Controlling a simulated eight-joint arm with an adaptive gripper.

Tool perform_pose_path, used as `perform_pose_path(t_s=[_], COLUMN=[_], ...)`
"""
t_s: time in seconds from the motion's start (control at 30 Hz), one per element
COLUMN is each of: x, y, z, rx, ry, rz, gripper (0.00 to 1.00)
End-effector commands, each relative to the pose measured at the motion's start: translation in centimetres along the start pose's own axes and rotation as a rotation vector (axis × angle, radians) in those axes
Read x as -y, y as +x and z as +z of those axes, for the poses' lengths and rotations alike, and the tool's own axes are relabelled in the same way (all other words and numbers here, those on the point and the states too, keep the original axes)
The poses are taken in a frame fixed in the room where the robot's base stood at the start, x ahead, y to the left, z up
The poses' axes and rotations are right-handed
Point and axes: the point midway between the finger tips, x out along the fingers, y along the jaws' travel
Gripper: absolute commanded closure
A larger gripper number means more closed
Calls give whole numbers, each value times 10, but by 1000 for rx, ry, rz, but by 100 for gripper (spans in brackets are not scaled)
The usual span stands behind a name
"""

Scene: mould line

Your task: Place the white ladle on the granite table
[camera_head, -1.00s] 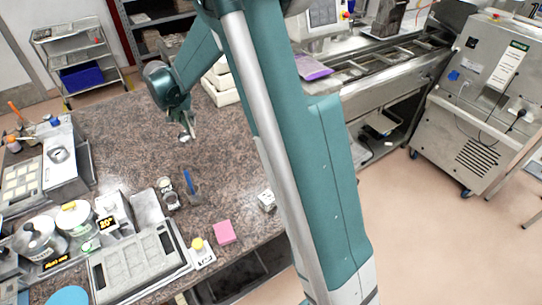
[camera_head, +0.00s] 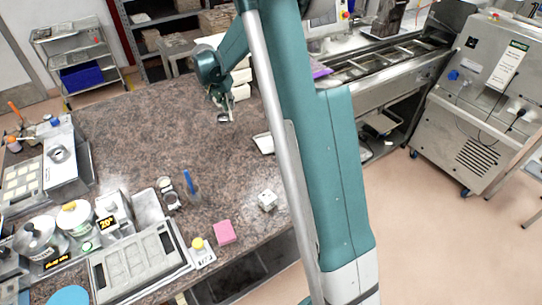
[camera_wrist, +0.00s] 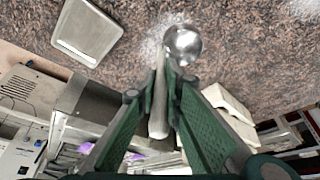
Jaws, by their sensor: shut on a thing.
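My gripper (camera_head: 221,99) is shut on the white ladle (camera_head: 224,118), over the far part of the brown speckled granite table (camera_head: 130,140). In the wrist view, the gripper's fingertips (camera_wrist: 174,84) close around the ladle's pale handle (camera_wrist: 158,105). The handle points back between the two green fingers. The ladle's round bowl (camera_wrist: 183,45) looks shiny and silvery, and shows beyond the fingertips against the granite. I cannot tell how high the bowl is above the surface.
A shallow pale tray (camera_head: 264,143) lies right of the gripper, partly behind my arm. White blocks (camera_head: 241,78) stand behind it. A small white cube (camera_head: 267,200), a pink block (camera_head: 224,232) and a blue-handled tool (camera_head: 190,184) lie nearer. The table's middle is clear.

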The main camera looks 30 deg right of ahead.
Motion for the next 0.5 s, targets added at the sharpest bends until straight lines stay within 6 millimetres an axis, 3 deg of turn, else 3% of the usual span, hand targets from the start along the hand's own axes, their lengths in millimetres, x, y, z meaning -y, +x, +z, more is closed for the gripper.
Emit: perform_pose_path(t_s=[0.27,0.5], x=[0,1], y=[3,28], z=[2,12], rx=[0,0], ry=[-1,-1], rz=[0,0], gripper=[100,100])
